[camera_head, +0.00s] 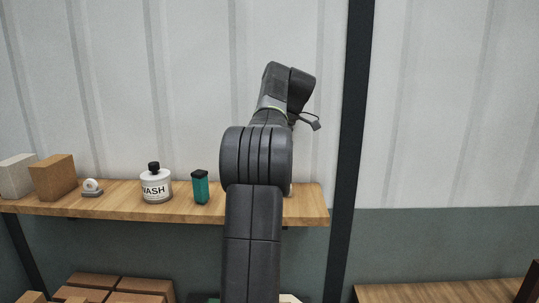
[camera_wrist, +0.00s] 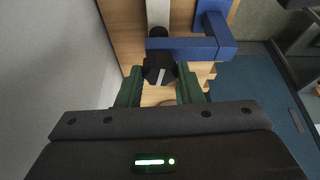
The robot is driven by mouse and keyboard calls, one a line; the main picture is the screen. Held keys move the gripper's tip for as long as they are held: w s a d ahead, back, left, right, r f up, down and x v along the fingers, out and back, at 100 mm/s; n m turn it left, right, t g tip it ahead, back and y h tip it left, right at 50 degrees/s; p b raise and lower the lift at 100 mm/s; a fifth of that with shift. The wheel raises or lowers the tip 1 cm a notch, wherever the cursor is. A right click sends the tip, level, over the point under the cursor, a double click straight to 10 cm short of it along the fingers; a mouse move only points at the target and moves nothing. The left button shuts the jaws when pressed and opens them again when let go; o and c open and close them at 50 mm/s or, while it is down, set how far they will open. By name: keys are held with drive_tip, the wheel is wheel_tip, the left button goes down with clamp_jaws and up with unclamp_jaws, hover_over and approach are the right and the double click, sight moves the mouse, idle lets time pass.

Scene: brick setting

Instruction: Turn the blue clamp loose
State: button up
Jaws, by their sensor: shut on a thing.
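The blue clamp (camera_wrist: 205,47) shows in the wrist view at the top centre, an angular blue frame over a wooden shelf. A black faceted knob (camera_wrist: 158,66) sits at its near left. My gripper (camera_wrist: 160,77) has green fingers on either side of this knob and is shut on it. In the head view my arm covers the clamp, and my gripper is hidden behind the arm too.
The wooden shelf (camera_head: 128,204) carries a teal box (camera_head: 200,188), a white WASH bottle (camera_head: 156,187), a small grey-and-white item (camera_head: 92,188) and a brown box (camera_head: 53,177). A light grey bar (camera_wrist: 158,12) stands by the clamp. A dark post (camera_head: 349,130) rises right of the shelf.

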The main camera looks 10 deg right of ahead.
drive_tip(key=shift+f, duration=0.1)
drive_tip(key=o, duration=1)
drive_tip(key=shift+c, duration=0.2)
